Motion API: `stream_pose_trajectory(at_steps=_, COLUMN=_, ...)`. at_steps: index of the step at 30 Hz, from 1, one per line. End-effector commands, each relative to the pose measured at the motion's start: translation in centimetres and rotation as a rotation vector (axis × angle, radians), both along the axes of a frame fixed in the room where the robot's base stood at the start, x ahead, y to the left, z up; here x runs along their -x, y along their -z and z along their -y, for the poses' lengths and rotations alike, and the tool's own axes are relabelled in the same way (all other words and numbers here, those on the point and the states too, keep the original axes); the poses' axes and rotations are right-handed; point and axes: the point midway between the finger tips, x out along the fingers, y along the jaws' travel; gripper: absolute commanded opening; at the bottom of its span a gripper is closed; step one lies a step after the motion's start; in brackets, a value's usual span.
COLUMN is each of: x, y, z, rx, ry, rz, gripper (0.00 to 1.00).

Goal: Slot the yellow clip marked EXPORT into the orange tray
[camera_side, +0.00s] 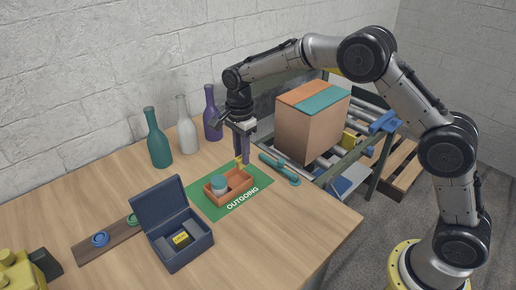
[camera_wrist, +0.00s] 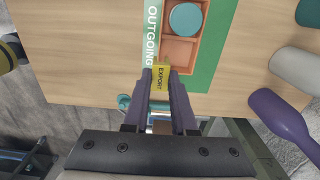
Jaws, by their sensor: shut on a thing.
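My gripper (camera_side: 242,158) is shut on the yellow clip (camera_side: 239,163), just above the back edge of the orange tray. The orange tray (camera_side: 222,204) sits on a green mat marked OUTGOING. It also shows in the wrist view (camera_wrist: 197,43), with the clip at its near end. A teal round piece (camera_side: 218,183) stands in one compartment. I cannot tell whether the clip touches the tray.
The green mat (camera_side: 258,180) lies on the wooden table. Green (camera_side: 158,145), white (camera_side: 187,135) and purple (camera_side: 212,120) bottles stand behind. An open blue box (camera_side: 190,252) with a yellow block (camera_side: 181,238) is at front left. A cardboard box (camera_side: 305,135) sits on a conveyor at right.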

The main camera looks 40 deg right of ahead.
Motion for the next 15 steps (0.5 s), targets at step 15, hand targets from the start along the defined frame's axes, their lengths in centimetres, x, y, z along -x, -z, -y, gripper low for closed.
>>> stream_pose_trajectory(at_steps=15, x=0.3, y=3.9, z=0.4, rx=0.0, ry=0.009, rz=0.0, gripper=0.0)
